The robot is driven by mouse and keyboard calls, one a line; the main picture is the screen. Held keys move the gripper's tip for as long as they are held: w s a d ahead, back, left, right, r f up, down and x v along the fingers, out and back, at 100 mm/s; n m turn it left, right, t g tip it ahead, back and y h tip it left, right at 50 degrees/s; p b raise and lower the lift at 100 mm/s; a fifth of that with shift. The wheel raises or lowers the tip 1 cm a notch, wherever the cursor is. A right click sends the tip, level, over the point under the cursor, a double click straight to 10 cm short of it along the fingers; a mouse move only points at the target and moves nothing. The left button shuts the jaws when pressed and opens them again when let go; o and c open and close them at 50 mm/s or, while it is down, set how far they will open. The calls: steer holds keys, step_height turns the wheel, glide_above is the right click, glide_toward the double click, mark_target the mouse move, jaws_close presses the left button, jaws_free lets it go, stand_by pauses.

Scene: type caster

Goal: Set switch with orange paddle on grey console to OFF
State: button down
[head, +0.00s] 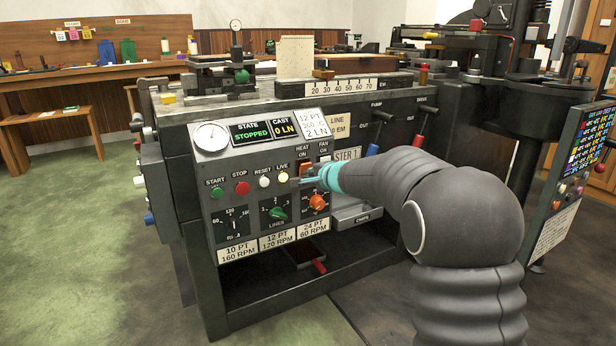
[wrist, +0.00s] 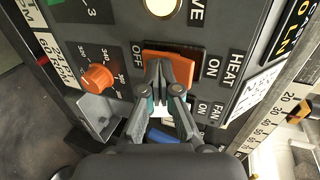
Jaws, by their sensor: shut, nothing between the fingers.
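The grey console (head: 262,150) carries a rocker switch with an orange paddle (head: 305,169), below the HEAT ON label. In the wrist view the orange paddle (wrist: 172,61) lies between an OFF label (wrist: 138,55) on the left and an ON label (wrist: 213,67) on the right. I cannot tell which end is pressed in. My gripper (head: 296,181) is shut and empty in front of the console. In the wrist view my gripper's fingertips (wrist: 164,68) overlap the paddle's lower middle and hide part of it; contact is not clear.
An orange knob (wrist: 97,77) and a round lit LIVE button (wrist: 160,5) sit near the switch. In the head view a green knob (head: 278,213) and a red STOP button (head: 242,188) are on the same panel. A FAN switch area is partly hidden by my gripper.

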steer(key=shift+a+r, duration=0.1)
steer(key=shift+r, duration=0.35)
steer(key=shift+s, duration=0.1)
steer(key=b+v, duration=0.1)
steer(key=v, duration=1.3)
steer(key=shift+b, duration=0.35)
